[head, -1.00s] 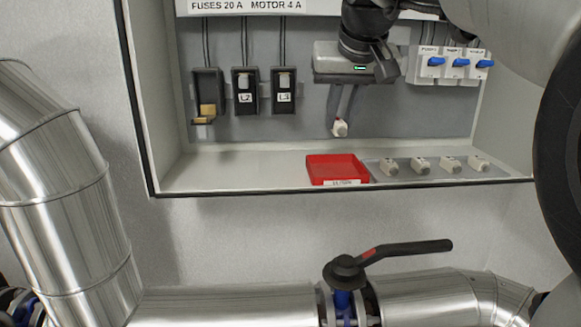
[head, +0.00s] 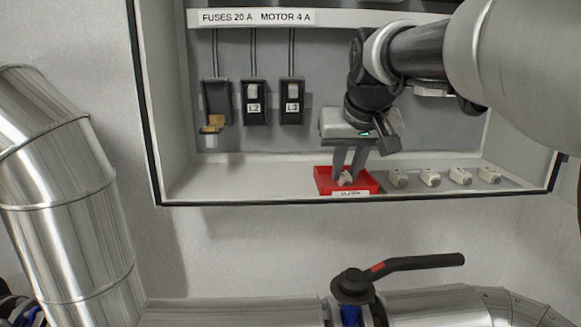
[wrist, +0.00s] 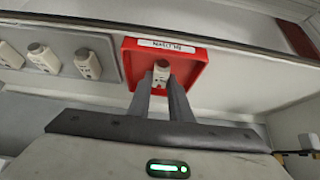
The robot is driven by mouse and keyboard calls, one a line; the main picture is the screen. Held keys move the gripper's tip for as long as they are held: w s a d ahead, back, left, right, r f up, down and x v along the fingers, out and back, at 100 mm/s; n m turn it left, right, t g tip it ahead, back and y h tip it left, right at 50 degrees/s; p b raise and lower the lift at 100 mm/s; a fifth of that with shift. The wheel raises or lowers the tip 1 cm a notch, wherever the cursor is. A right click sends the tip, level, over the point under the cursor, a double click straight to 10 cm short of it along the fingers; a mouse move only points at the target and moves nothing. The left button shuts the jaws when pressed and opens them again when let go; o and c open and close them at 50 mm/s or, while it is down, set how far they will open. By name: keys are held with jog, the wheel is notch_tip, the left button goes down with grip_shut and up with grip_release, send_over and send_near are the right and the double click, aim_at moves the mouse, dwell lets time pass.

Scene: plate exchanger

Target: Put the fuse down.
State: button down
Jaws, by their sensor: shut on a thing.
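My gripper (head: 347,180) is shut on a white fuse (head: 345,177) and points down at the red tray (head: 324,188) on the cabinet floor. In the wrist view the fuse (wrist: 161,73) is between the fingertips, over the inside of the red tray (wrist: 194,74). The fuse is within the tray's outline; I cannot tell whether it touches the tray's bottom. The tray has a white label on its front edge, too small to read surely.
Several white fuses (head: 430,178) stand in a row on a grey strip right of the tray. Fuse holders L2 (head: 254,104) and L3 (head: 292,104) hang behind, with an open holder (head: 215,100) at left. The cabinet floor left of the tray is clear.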

jog(key=c, duration=1.6)
grip_release()
jog(key=shift+r+p, duration=0.3)
jog(key=v, duration=1.1)
jog(key=shift+g, duration=0.7)
jog(key=s+f, duration=0.6)
jog(key=f, duration=0.1)
jog(key=s+f, duration=0.6)
jog(key=f, duration=0.2)
jog(key=s+f+p, duration=0.1)
jog(key=s+f, duration=0.5)
jog(key=f, duration=0.2)
jog(key=shift+s+a, duration=0.1)
jog(key=shift+s, duration=0.15)
notch_tip(320, 180, up, 5)
jog(key=p, duration=0.4)
jog(key=shift+p, duration=0.35)
